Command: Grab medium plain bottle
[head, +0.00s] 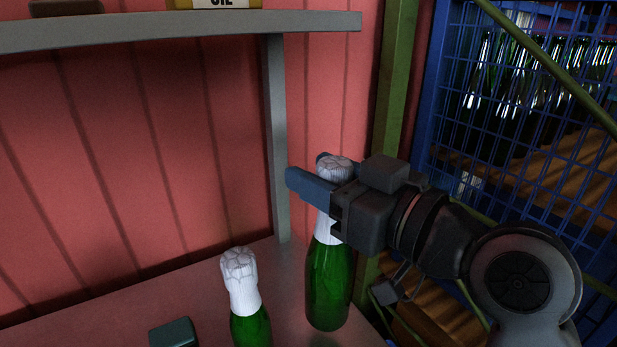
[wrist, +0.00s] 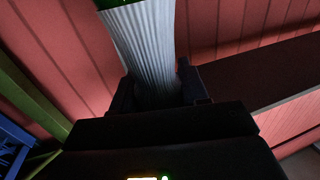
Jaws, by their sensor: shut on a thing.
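A green bottle with a white foil neck (head: 329,283) stands upright near the right end of the grey counter. My gripper (head: 322,178) reaches in from the right and is shut on this bottle's foil-covered neck, just below its crinkled top. In the wrist view the ribbed white foil (wrist: 148,45) runs down between the fingers, with a bit of green glass at the top edge. A second green bottle with white foil (head: 240,285) stands to the left, apart from my gripper. Its lower part is cut off by the frame. I cannot tell their sizes from labels.
A dark box (head: 173,333) sits on the counter (head: 120,315) at the front left. A grey shelf (head: 180,32) with a support post is above. A blue mesh cage (head: 520,100) with several dark bottles stands at the right, beside a green post (head: 394,80).

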